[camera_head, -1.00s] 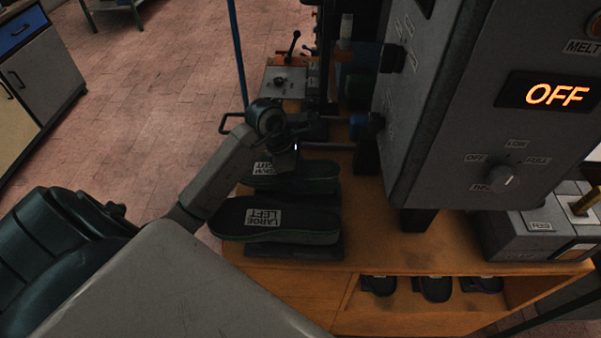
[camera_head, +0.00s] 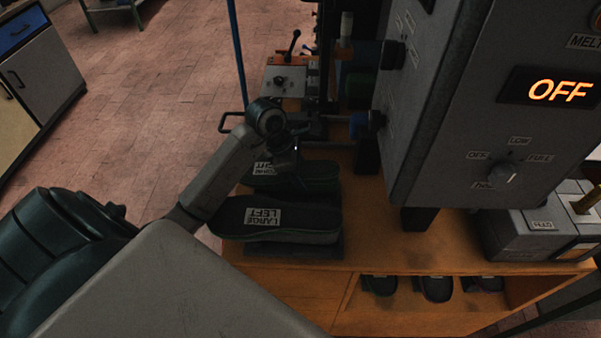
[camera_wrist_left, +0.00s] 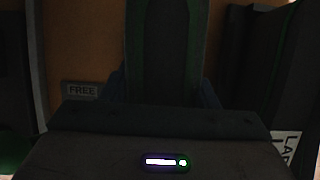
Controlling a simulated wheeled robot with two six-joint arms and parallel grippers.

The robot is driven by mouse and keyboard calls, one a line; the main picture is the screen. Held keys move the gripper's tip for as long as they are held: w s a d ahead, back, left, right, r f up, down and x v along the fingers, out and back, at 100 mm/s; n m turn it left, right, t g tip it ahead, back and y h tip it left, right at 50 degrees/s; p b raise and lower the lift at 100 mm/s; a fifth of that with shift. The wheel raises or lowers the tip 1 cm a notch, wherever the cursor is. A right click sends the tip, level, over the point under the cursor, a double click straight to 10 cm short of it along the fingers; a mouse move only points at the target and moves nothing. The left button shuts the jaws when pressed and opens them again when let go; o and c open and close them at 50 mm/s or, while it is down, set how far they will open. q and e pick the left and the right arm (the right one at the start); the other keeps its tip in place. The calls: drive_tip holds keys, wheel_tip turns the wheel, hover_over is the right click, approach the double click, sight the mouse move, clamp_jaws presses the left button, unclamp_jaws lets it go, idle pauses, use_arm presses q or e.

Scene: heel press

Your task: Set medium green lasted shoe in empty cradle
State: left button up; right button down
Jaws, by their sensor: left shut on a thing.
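My left gripper (camera_head: 292,158) is above the back of the bench and shut on a narrow green-edged thing, which looks like the green lasted shoe (camera_wrist_left: 168,45) in the left wrist view. It extends away from the jaws there; its label is not visible. In the head view the arm and the dark surroundings hide most of it. A FREE label (camera_wrist_left: 82,90) is on the wood left of the held shoe in the wrist view. I cannot make out the empty cradle clearly. My right gripper is not in view.
A dark green shoe labelled LARGE LEFT (camera_head: 300,215) lies at the bench's near left. Another shoe (camera_head: 315,178), its label partly hidden, lies just behind it. A grey machine (camera_head: 440,110) with an OFF display stands at right. Dark pieces (camera_head: 435,288) sit on the shelf below.

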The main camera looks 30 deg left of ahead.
use_arm(q)
drive_tip(key=shift+f+b, duration=0.2)
drive_tip(key=shift+b, duration=0.1)
drive_tip(key=o, duration=1.3)
drive_tip(key=shift+o, duration=0.9)
drive_tip(key=b+v, duration=0.3)
drive_tip(key=v, duration=0.6)
drive_tip(key=shift+a+r, duration=0.15)
drive_tip(key=shift+r, duration=0.2)
drive_tip(key=shift+s+a+r, duration=0.1)
drive_tip(key=shift+s+r, duration=0.1)
drive_tip(key=shift+r, duration=0.3)
drive_tip(key=shift+r, duration=0.1)
